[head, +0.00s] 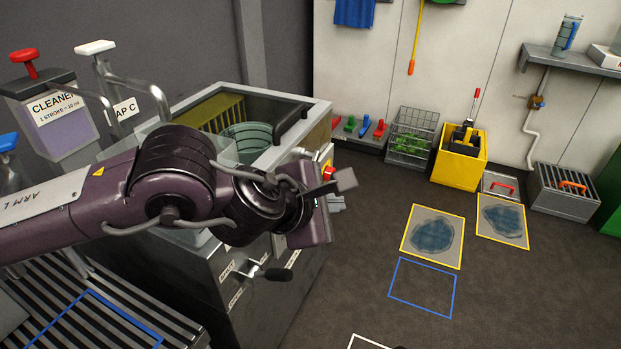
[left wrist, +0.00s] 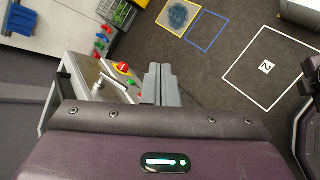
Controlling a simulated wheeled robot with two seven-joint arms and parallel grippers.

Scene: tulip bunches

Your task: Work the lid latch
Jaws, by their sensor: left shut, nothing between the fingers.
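A steel machine with a clear lid (head: 268,100) stands behind my left arm, and the lid lies closed over a green basket. A black handle (head: 290,124) sits on the lid's right edge. A small metal lever (head: 301,152) at the machine's front right corner may be the latch; a silver lever (left wrist: 118,88) also shows in the left wrist view. My left gripper (head: 344,181) is shut and empty, in front of that corner beside a red button (head: 329,173). In the left wrist view its fingers (left wrist: 161,84) lie together, right of the lever. My arm hides part of the machine's front.
A black-handled lever (head: 273,273) juts from the machine's front below my wrist. Pump dispensers (head: 58,115) stand at the left above a slatted rack (head: 70,310). A yellow bin (head: 459,168) and wire crate (head: 411,140) stand by the far wall.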

